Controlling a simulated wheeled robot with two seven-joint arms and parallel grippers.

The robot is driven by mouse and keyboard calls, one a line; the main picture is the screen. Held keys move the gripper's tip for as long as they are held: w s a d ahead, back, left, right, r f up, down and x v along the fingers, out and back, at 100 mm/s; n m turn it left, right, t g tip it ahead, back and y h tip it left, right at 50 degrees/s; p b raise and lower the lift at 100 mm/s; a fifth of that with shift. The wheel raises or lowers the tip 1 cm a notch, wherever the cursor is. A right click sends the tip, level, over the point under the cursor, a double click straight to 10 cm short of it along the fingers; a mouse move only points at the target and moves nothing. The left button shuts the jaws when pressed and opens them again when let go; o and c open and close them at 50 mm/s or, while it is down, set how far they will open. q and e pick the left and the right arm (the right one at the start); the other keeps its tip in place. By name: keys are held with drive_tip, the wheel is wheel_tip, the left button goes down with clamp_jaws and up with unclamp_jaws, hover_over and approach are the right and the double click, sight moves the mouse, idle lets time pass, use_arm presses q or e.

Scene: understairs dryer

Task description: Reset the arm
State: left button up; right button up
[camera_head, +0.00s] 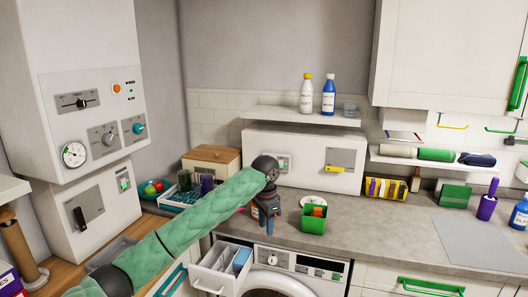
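My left arm (195,218) comes in from the lower left in a green padded sleeve and reaches over the worktop. Its dark wrist bends down, and my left gripper (264,222) points downward near the front edge of the worktop, above the machine and right of the open drawer. The fingers are small and dark, so I cannot tell whether they are open or shut. No held object is clear. My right arm and gripper are not in view.
An open white drawer (207,280) juts out below my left forearm. A small green bin (313,222) stands just right of the gripper. Behind it are a white wall box (300,178) and a shelf (290,117) with bottles.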

use_arm(q)
drive_tip(key=s+a+f+n+h, duration=0.15)
drive_tip(key=s+f, duration=0.45)
drive_tip(key=f, duration=0.7)
drive_tip(key=s+f+n+h, duration=0.15)
drive_tip(key=s+f, duration=0.45)
drive_tip(key=f, duration=0.8)
drive_tip(key=s+f+n+h, duration=0.1)
drive_tip(key=s+f+n, duration=0.35)
drive_tip(key=f, duration=0.85)
drive_tip(key=s+a+f+n+y, duration=0.1)
drive_tip(key=s+a+f, duration=0.4)
drive_tip(key=s, duration=0.7)
drive_tip(key=s+a+f+n+y, duration=0.1)
drive_tip(key=s+a+f, duration=0.5)
drive_tip(key=s+f, duration=0.3)
drive_tip(key=s+a+f+n+t+y, duration=0.1)
drive_tip(key=s+a+f, duration=0.4)
drive_tip(key=s, duration=1.1)
wheel_tip(320, 180, down, 3)
drive_tip(key=shift+a+r, duration=0.1)
drive_tip(key=shift+a, duration=0.25)
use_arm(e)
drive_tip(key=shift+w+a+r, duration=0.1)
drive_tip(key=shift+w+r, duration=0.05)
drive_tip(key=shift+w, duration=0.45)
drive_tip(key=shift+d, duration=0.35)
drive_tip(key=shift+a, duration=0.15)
